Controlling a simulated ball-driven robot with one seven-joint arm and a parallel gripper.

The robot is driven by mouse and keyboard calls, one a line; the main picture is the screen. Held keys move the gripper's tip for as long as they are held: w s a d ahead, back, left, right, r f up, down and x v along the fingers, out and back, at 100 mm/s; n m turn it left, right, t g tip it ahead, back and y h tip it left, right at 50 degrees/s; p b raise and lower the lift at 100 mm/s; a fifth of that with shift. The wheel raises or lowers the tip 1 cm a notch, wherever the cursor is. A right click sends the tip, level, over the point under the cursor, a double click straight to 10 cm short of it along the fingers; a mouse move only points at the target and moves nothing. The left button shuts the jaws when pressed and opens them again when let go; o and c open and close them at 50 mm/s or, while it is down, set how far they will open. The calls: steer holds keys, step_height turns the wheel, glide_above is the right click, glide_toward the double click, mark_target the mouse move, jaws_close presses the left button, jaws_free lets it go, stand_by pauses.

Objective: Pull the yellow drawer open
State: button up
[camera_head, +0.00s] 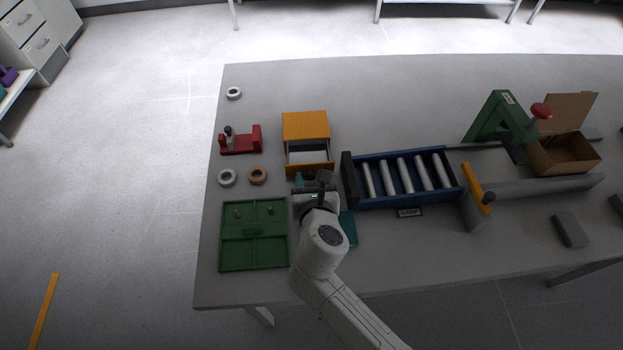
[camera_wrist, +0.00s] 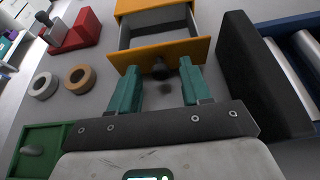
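The yellow drawer unit (camera_head: 305,127) stands on the grey table, left of the blue roller tray. Its drawer (camera_head: 309,170) is pulled out, and its empty grey inside shows; in the wrist view the drawer front (camera_wrist: 190,48) carries a dark round knob (camera_wrist: 161,68). My gripper (camera_head: 314,178) is just in front of the drawer. In the wrist view its teal fingers (camera_wrist: 159,80) are apart, one to each side of the knob, with gaps between, so it holds nothing. Whether a fingertip touches the drawer front cannot be told.
The blue roller tray (camera_head: 403,203) with a black end plate stands close on the right. A green tray (camera_head: 253,266) lies front left. A tan ring (camera_head: 258,176), a white ring (camera_head: 227,178) and a red fixture (camera_head: 239,149) are left. Table behind the unit is clear.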

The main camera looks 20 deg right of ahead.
steer(key=v, duration=1)
steer(key=shift+s+a+r, duration=0.1)
steer(key=shift+s+r, duration=0.05)
steer(key=shift+s, duration=0.2)
